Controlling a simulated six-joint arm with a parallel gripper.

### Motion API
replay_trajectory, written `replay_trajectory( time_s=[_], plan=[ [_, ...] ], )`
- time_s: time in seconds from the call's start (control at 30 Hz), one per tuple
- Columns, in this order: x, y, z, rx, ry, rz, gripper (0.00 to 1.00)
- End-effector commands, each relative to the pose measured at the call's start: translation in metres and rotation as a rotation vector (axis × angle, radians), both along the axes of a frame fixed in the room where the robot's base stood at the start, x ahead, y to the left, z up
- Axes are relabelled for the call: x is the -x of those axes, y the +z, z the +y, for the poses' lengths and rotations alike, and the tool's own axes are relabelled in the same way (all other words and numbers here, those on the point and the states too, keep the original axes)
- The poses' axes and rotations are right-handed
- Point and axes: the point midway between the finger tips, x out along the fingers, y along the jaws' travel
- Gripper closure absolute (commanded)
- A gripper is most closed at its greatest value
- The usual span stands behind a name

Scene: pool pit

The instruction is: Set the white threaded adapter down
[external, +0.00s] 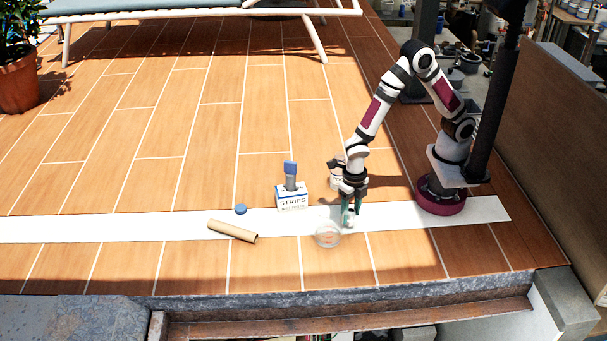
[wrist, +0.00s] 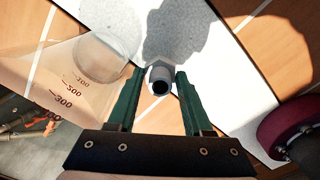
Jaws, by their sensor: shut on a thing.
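My gripper (external: 349,212) points down over the white strip (external: 110,227), in front of my base. In the wrist view its green fingers (wrist: 159,84) are closed around the white threaded adapter (wrist: 161,72), a short pale tube with a dark round opening facing the camera. In the external view the adapter is small and mostly covered by the fingers. I cannot tell whether it touches the strip.
A clear graduated beaker (external: 328,236) stands close to the left of my gripper; it also fills the left of the wrist view (wrist: 75,75). Farther left are a STRAPS box (external: 292,202) with a blue-topped item (external: 290,175), a blue cap (external: 240,209) and a cardboard tube (external: 232,231).

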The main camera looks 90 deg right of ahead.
Motion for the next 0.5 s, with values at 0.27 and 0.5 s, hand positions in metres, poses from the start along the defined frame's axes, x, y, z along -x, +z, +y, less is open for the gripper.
replay_trajectory(
  time_s=[0.27, 0.5],
  plan=[
    [0.008, 0.044, -0.037, -0.001, -0.006, -0.004, 1.00],
    [0.022, 0.078, -0.093, 0.000, -0.006, -0.003, 1.00]
  ],
)
